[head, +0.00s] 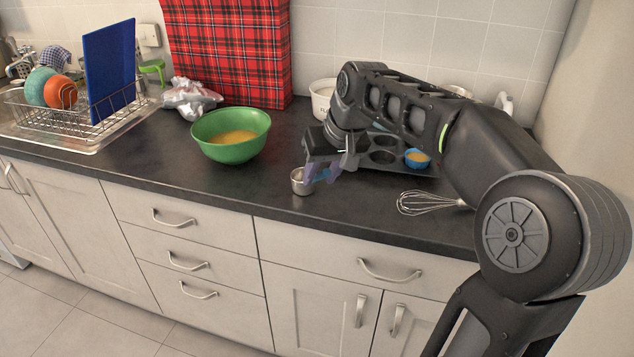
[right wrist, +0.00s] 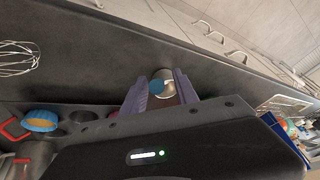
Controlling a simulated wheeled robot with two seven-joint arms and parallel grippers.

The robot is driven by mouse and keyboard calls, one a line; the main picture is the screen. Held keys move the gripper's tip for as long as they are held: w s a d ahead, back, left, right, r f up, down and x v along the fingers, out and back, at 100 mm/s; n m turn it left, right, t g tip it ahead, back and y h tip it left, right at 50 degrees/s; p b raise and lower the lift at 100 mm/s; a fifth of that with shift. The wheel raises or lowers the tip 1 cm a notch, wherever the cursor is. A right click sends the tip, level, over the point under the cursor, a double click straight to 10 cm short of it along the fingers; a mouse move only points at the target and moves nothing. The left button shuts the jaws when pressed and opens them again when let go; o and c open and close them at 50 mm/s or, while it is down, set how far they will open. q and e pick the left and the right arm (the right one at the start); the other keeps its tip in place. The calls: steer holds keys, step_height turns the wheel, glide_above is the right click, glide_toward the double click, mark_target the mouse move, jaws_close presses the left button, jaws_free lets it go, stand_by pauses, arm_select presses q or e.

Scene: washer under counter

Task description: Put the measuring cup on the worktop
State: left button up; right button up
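The measuring cup (head: 300,182) is a small silvery metal cup near the front edge of the dark worktop (head: 120,173). It looks upright and seems to rest on the worktop. My right gripper (head: 319,175) is just right of the cup, its purple fingers pointing down towards it. In the right wrist view, the fingers (right wrist: 160,93) are spread apart, with the cup (right wrist: 166,76) beyond their tips and a blue part, perhaps its handle, between them. The fingers do not appear closed on it. My left gripper is not in view.
A green bowl (head: 231,148) with yellow contents stands left of the cup. A muffin tin (head: 383,141), a small blue cup (head: 417,158) and a whisk (head: 430,202) are to the right. A dish rack (head: 70,119) stands far left.

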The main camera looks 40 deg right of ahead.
steer(key=v, duration=0.8)
steer(key=shift+f, duration=0.1)
stand_by(0.6)
